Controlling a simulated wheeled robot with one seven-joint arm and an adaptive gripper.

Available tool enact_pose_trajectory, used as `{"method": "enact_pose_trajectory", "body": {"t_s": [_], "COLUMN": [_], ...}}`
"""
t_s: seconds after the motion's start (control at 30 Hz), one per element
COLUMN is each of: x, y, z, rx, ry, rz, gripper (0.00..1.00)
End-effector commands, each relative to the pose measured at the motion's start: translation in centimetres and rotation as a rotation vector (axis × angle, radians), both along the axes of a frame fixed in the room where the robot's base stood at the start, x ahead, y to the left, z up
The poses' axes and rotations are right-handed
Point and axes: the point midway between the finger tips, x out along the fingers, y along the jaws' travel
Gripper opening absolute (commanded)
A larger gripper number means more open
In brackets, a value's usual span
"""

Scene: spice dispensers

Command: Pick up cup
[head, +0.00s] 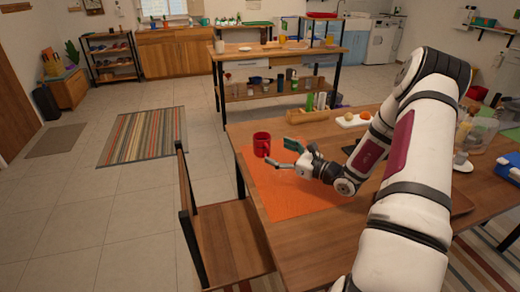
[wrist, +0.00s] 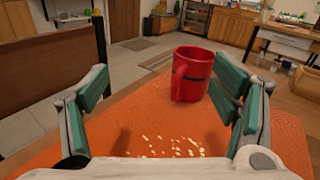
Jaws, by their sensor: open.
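A red cup (head: 262,144) stands upright on an orange placemat (head: 290,195) near the left edge of the wooden table. In the wrist view the cup (wrist: 191,75) is ahead, between the fingers' directions and nearer the right finger, with its handle toward me. A dark band crosses its side. My gripper (head: 287,155) is open and empty, just to the right of the cup in the head view. Its teal-padded fingers (wrist: 160,105) are spread wide in the wrist view. The cup appears beyond the fingertips; whether the right finger touches it I cannot tell.
A wooden chair (head: 232,238) stands at the table's left side. Behind the mat are a wooden box (head: 308,116) with bottles and a white board (head: 352,121) with round food items. Pale specks (wrist: 172,147) lie on the mat before the cup. The mat around the cup is otherwise clear.

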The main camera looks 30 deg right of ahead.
Motion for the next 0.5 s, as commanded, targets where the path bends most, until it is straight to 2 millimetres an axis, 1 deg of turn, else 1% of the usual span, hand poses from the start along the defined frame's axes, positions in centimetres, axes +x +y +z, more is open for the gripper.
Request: {"method": "enact_pose_trajectory", "body": {"t_s": [0.03, 0.1, 0.2, 0.27, 0.37, 0.5], "x": [-0.2, -0.3, -0.2, 0.4, 2.0, 4.7], "y": [-1.4, -2.7, -3.6, -3.7, -3.4, -2.9], "z": [-1.4, -2.4, -3.1, -3.2, -3.2, -3.2], "rx": [0.034, 0.065, 0.087, 0.090, 0.090, 0.090], "ry": [0.000, 0.000, -0.002, -0.002, -0.003, -0.003], "rz": [-0.050, -0.099, -0.135, -0.141, -0.140, -0.139], "gripper": [0.80, 0.80, 0.80, 0.80, 0.80, 0.80]}}
